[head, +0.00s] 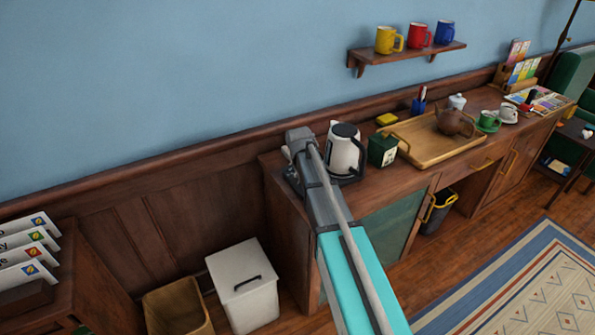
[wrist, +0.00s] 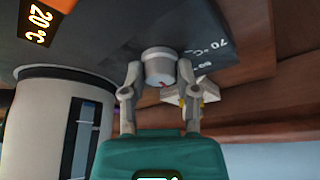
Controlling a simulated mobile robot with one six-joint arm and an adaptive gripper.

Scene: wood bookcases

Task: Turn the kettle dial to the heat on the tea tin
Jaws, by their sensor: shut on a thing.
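In the wrist view my gripper (wrist: 160,70) has its two fingers closed on the sides of a round grey dial (wrist: 159,64) on a dark panel. A short red mark shows on the dial's lower part. A white "70 °C" is printed right of it, with another, partly hidden label below. An orange display (wrist: 40,20) reads "20 °C". The white and black kettle (head: 342,150) stands on the desk in the head view; its body (wrist: 60,125) is at left in the wrist view. The dark green tea tin (head: 381,150) stands right of the kettle; its pale label is too small to read.
A wooden tray (head: 407,154) with a brown teapot (head: 455,122) is right of the tin. A yellow block (head: 387,118) lies behind it. Mugs stand on a wall shelf (head: 400,55). A white bin (head: 243,290) is on the floor below the desk's left end.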

